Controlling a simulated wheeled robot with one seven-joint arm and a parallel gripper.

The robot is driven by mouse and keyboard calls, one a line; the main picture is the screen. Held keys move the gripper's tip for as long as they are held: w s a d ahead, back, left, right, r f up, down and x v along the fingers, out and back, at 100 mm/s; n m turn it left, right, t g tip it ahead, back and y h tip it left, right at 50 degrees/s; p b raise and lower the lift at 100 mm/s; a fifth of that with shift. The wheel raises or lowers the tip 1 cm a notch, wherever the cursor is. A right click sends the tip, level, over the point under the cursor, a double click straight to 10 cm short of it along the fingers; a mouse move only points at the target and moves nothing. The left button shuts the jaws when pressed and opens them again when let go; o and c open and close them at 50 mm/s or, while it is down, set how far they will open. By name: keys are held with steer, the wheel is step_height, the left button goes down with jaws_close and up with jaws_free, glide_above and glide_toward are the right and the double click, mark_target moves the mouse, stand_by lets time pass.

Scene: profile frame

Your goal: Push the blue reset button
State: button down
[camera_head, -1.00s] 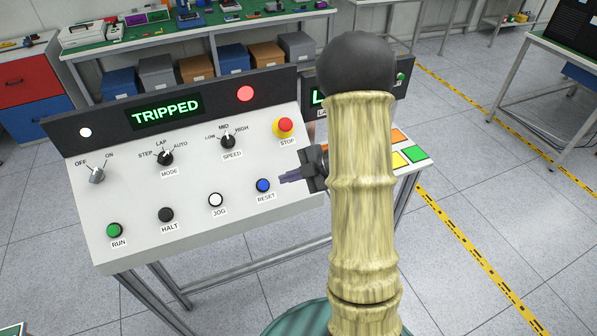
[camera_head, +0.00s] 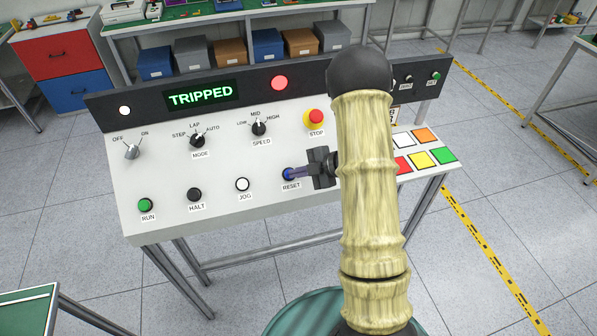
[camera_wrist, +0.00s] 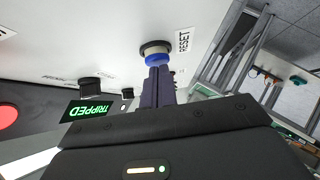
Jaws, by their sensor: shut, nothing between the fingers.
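The blue reset button (camera_head: 288,174) sits at the lower right of the white sloped panel (camera_head: 225,215), above its RESET label. My gripper (camera_head: 293,174) is shut and empty, with its fingertips right at the button and covering part of it. In the wrist view the blue button (camera_wrist: 155,58) shows in its dark collar just beyond the shut fingertips (camera_wrist: 158,70). The tips look very close to its face or touching; I cannot tell which. The display (camera_head: 200,95) reads TRIPPED in green, and a red lamp (camera_head: 280,83) is lit beside it.
The white JOG button (camera_head: 242,184) is left of RESET. The red STOP button (camera_head: 316,117) on its yellow base is above and right. Coloured square pads (camera_head: 422,159) lie to the right, partly behind my arm. Bins and a bench stand behind.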

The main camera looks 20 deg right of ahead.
steer(key=shift+w+f+b, duration=0.45)
steer(key=shift+f+b, duration=0.1)
steer(key=shift+f, duration=0.3)
steer(key=shift+s+r+p, duration=0.25)
steer(key=shift+r+p, duration=0.3)
steer(key=shift+s+r+p, duration=0.35)
steer(key=shift+r+p, duration=0.05)
steer(key=shift+r, duration=0.2)
steer(key=shift+s+r+p, duration=0.35)
steer(key=shift+r, duration=0.2)
steer(key=b+v, duration=0.2)
steer(key=v, duration=0.8)
steer(key=shift+s, duration=0.3)
steer(key=shift+w+r, duration=0.1)
